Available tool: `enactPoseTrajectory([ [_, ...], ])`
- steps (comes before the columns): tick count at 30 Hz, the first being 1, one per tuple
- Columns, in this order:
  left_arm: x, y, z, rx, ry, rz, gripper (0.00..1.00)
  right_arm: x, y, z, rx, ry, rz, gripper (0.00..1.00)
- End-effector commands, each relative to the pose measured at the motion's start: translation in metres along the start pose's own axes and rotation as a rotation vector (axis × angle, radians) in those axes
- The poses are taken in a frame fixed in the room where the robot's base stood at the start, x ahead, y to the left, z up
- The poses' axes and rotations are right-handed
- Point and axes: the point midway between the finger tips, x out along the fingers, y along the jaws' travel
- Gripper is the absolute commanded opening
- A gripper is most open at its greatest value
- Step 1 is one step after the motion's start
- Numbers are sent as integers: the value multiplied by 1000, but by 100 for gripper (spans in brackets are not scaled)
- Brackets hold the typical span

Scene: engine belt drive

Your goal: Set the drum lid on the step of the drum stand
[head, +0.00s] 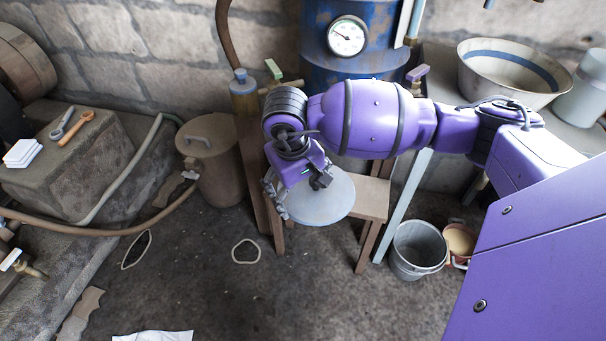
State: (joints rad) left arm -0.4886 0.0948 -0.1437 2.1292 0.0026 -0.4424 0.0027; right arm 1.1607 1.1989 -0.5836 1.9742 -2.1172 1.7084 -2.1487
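The drum lid (330,203), a pale blue-grey disc, lies roughly flat just under my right gripper (297,192). It overlaps the wooden step (372,200) of the drum stand in the picture; I cannot tell whether it rests on the step or hangs above it. My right gripper points down at the lid's left and back part, its fingers on either side of that area. The gripper's own body hides whether they grip the lid. The stand's legs (368,248) show below the step. The blue drum (382,45) with a gauge stands behind my arm. My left gripper is out of view.
A brown lidded bin (214,165) stands left of the stand. A metal bucket (416,250) and a smaller yellowish pail (460,241) stand to its right. Hoses run along the left stone block (70,175). The floor in front is mostly clear.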

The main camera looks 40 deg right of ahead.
Motion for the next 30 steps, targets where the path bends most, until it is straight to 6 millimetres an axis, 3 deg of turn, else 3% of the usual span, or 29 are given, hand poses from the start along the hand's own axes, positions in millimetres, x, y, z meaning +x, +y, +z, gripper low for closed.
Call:
enactPoseTrajectory([
  [6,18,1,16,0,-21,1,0,37,8,-50,4,-4,-3,34],
  [10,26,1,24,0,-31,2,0,63,10,-66,2,-3,-3,34],
  [20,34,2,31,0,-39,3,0,85,13,-85,1,1,-1,34],
  [24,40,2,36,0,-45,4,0,106,10,-87,0,-2,-2,34],
  [25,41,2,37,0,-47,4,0,111,10,-86,0,-3,-2,27],
  [26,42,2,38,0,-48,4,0,115,9,-86,0,-3,-2,0],
  [30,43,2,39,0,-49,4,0,122,8,-86,-2,1,-2,0],
])
